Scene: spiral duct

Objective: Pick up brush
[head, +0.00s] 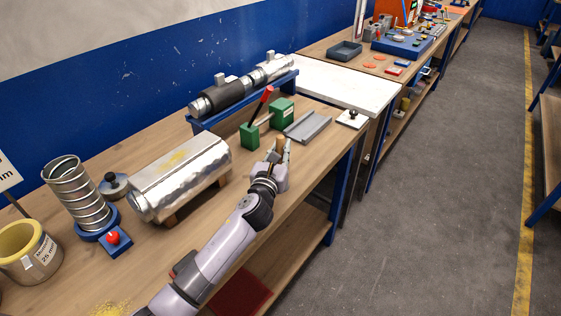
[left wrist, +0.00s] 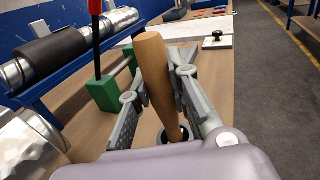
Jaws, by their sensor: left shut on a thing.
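The brush shows as a tan wooden handle (left wrist: 156,80), standing up at a slight tilt between my left fingers. In the head view the handle top (head: 280,144) shows at the end of my left arm. My left gripper (head: 278,158) is over the bench, just in front of the green blocks. In the left wrist view the left gripper (left wrist: 155,85) is shut on the handle, one finger on each side. The brush's lower end is mostly hidden behind the gripper body. My right gripper is not in view.
Close by are green blocks (head: 250,136) with a red-handled lever, a grey channel (head: 307,126) and a silver wrapped duct (head: 182,172). A spiral duct (head: 76,193) and a yellow-topped roll (head: 27,250) stand at left. The aisle floor (head: 430,190) at right is clear.

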